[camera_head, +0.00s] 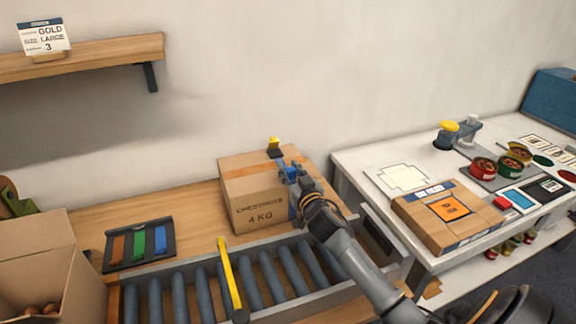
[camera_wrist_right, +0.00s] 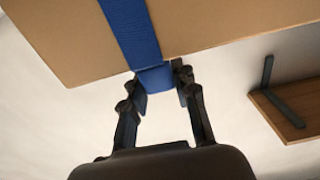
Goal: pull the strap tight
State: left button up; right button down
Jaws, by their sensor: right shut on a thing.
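A closed cardboard box (camera_head: 255,200) marked "CHESTNUTS 4 KG" stands on the wooden bench behind the rollers. My right gripper (camera_head: 290,172) is at the box's upper right side. In the right wrist view the right gripper (camera_wrist_right: 163,90) is shut on a blue strap (camera_wrist_right: 132,30), which runs along the box face (camera_wrist_right: 215,25) between the fingers. Most of the strap is hidden by the gripper in the head view. A small yellow and black piece (camera_head: 274,147) sits at the box's back top edge. My left gripper is not in view.
A roller conveyor (camera_head: 205,290) with a yellow bar (camera_head: 229,275) across it lies in front. A black tray (camera_head: 138,244) holds brown, green and blue strips. An open carton (camera_head: 40,250) stands left. The white table (camera_head: 365,160) at right carries cans and a flat carton.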

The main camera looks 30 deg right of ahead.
jog(key=c, duration=1)
grip_release()
jog(key=shift+s, duration=0.15)
jog(key=v, duration=1.1)
jog(key=shift+s, duration=0.35)
